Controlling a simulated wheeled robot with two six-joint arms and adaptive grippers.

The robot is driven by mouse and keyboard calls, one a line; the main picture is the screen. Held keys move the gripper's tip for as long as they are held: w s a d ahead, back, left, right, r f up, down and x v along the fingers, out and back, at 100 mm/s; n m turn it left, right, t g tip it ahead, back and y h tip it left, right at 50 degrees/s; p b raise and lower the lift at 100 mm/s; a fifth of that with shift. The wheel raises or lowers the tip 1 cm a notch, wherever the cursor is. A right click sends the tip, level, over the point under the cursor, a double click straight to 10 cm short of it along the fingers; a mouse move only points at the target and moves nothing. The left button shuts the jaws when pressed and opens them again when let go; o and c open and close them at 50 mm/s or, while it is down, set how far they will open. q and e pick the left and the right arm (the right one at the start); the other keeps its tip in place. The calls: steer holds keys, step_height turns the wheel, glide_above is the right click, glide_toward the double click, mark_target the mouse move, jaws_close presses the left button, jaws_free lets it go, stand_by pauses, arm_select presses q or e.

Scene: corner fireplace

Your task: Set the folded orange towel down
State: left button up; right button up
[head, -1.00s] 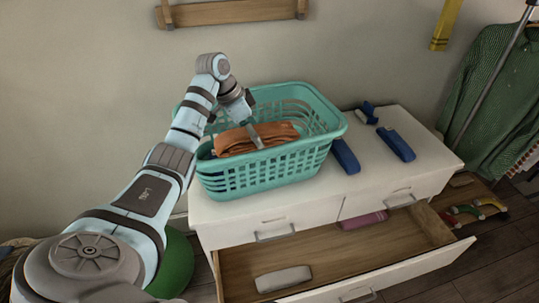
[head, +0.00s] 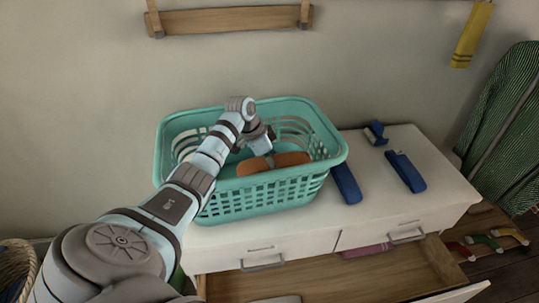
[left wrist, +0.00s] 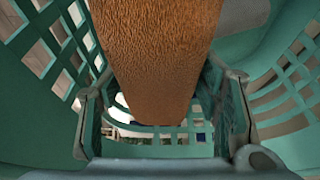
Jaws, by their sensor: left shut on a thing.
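The folded orange towel (head: 292,159) is inside the teal laundry basket (head: 255,196), low near its front wall. My left gripper (head: 268,160) reaches over the basket and is shut on the towel. In the left wrist view the towel (left wrist: 155,55) runs between the two fingers of the gripper (left wrist: 160,105), with the basket's slotted walls (left wrist: 38,58) around them. Whether the towel touches the basket floor is hidden. My right gripper is out of view.
The basket stands on a white dresser (head: 385,207) with a drawer (head: 330,275) pulled open in front. Dark blue folded items (head: 405,172) lie right of the basket. A wooden rack (head: 235,20) hangs on the wall behind. Free dresser top is at right.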

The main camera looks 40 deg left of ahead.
arm_select(q)
steer(key=f, duration=0.3)
steer(key=f+b, duration=0.1)
steer(key=f, duration=0.5)
steer(key=shift+w+b, duration=0.25)
steer(key=shift+b, duration=0.05)
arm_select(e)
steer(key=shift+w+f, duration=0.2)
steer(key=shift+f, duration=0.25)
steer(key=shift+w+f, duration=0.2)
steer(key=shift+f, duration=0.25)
arm_select(q)
steer(key=shift+f+b, duration=0.45)
steer(key=shift+f, duration=0.2)
steer(key=o, duration=1.3)
steer(key=shift+r, duration=0.1)
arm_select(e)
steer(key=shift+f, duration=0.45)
